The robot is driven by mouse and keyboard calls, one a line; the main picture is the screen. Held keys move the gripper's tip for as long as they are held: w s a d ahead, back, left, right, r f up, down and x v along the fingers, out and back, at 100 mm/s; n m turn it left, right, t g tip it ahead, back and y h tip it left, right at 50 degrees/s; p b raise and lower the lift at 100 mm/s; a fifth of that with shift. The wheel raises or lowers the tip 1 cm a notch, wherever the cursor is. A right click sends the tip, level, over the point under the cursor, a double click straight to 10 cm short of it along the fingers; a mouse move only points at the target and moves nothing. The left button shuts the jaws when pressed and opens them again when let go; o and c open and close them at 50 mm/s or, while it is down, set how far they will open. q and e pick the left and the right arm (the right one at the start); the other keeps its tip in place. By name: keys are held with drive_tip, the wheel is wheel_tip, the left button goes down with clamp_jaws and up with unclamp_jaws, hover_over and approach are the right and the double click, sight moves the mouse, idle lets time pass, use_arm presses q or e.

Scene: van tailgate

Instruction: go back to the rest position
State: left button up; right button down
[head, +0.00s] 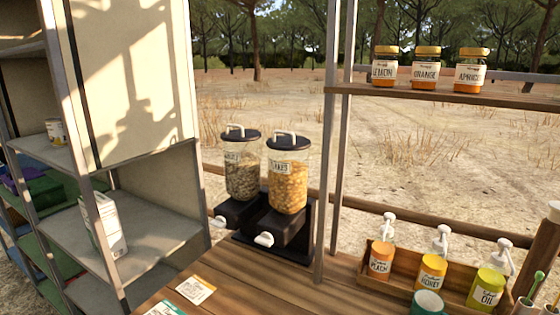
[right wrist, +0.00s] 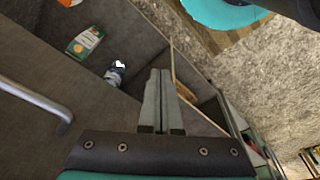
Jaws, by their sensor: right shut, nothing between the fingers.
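My right gripper (right wrist: 159,75) shows in the right wrist view, its two grey fingers together with nothing between them. It points over a dark grey compartment (right wrist: 45,65). A green and white carton (right wrist: 85,42) and a small bottle with a white cap (right wrist: 115,73) lie beyond the fingers to the left. The fingers appear apart from both, though the height above them is hard to judge. Neither gripper shows in the head view, and my left gripper is in no view.
In the head view, a wooden counter (head: 235,285) holds two dispensers (head: 242,175) (head: 288,185) and a wooden crate (head: 345,268) with pump bottles. Jars (head: 426,68) stand on an upper shelf (head: 440,97). Metal shelving (head: 150,220) is at left. A metal rail (right wrist: 35,95) shows in the wrist view.

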drive_tip(key=s+d+f+b, duration=0.1)
drive_tip(key=s+f+b, duration=0.2)
drive_tip(key=s+f, duration=0.4)
drive_tip(key=s+d+f+g+b, duration=0.1)
drive_tip(key=s+f+b, duration=0.2)
drive_tip(key=s+f, duration=0.4)
wheel_tip(320, 180, down, 5)
drive_tip(key=shift+s+d+r, duration=0.1)
drive_tip(key=shift+s+d, duration=0.2)
